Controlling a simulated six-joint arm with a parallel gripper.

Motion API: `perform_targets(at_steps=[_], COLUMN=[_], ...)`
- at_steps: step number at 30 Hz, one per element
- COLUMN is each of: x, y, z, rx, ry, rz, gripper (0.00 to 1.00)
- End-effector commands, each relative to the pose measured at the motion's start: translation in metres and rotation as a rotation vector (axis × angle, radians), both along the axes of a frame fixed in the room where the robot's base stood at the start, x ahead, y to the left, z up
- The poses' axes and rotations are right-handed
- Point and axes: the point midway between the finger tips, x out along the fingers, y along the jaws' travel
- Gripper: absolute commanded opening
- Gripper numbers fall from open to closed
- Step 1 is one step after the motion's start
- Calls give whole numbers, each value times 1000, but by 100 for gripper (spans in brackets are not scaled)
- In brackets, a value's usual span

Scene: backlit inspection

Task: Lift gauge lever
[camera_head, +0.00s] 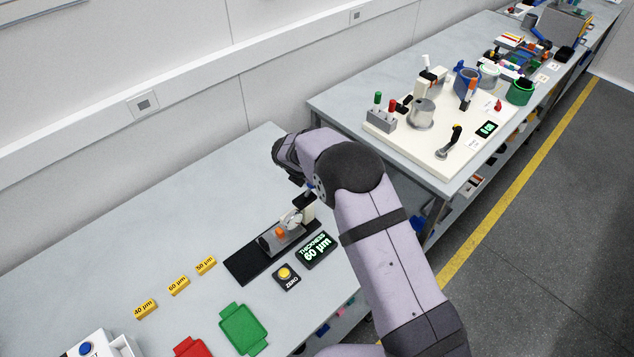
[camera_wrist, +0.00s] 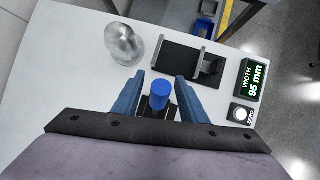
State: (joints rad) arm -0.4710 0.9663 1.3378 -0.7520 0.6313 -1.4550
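In the head view a thickness gauge (camera_head: 283,238) stands on a black base on the near table, with a grey block, an orange piece (camera_head: 280,232) and a pale upright part. Its display (camera_head: 317,248) reads "THICKNESS 60 µm". My arm reaches over it and hides part of it; the lever cannot be made out clearly. In the wrist view my gripper (camera_wrist: 158,82) is open, its two blue fingers on either side of a blue cylindrical knob (camera_wrist: 159,95) on a dark mount, with gaps visible.
In the wrist view a rounded metal part (camera_wrist: 124,44) and a black fixture with grey uprights (camera_wrist: 182,62) lie beyond the fingers. In the head view a zero button (camera_head: 286,274), yellow labels (camera_head: 179,285), a green tray (camera_head: 243,330) and a red tray (camera_head: 193,348) lie nearby.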

Motion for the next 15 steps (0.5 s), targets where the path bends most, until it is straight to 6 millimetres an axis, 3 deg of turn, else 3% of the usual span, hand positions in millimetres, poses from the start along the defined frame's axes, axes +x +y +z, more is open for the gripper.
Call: perform_targets(at_steps=[15], x=[-23], y=[11], z=[42], rx=[1], ry=[-1], rz=[0], gripper=[39])
